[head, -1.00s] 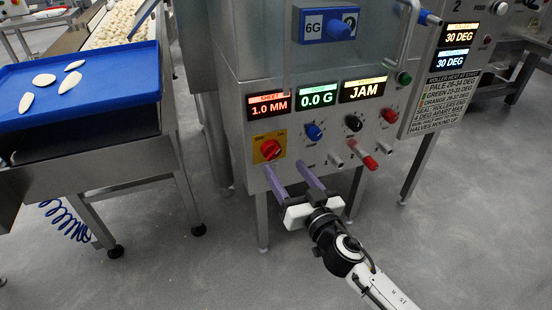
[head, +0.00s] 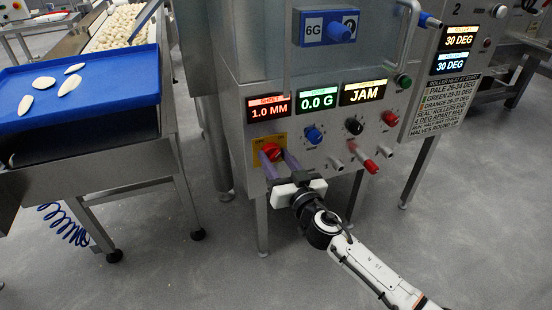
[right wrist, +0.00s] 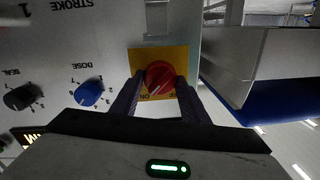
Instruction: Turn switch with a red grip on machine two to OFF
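The switch with a red grip (head: 270,151) sits on a yellow plate at the lower left of the machine's front panel. It also shows in the right wrist view (right wrist: 160,75), where a pale mark on it points down-left towards upside-down lettering that looks like ON. My right gripper (head: 277,158) is at the switch, with its purple fingers on either side of the red grip. In the right wrist view the fingers (right wrist: 160,88) are apart and straddle the grip; firm contact cannot be made out. My left gripper is not in view.
A blue knob (head: 313,135), a black knob (head: 354,126) and a red-tipped lever (head: 370,166) are to the right on the same panel. Displays, one reading JAM (head: 364,92), sit above. A blue tray (head: 110,75) stands left. The floor in front is clear.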

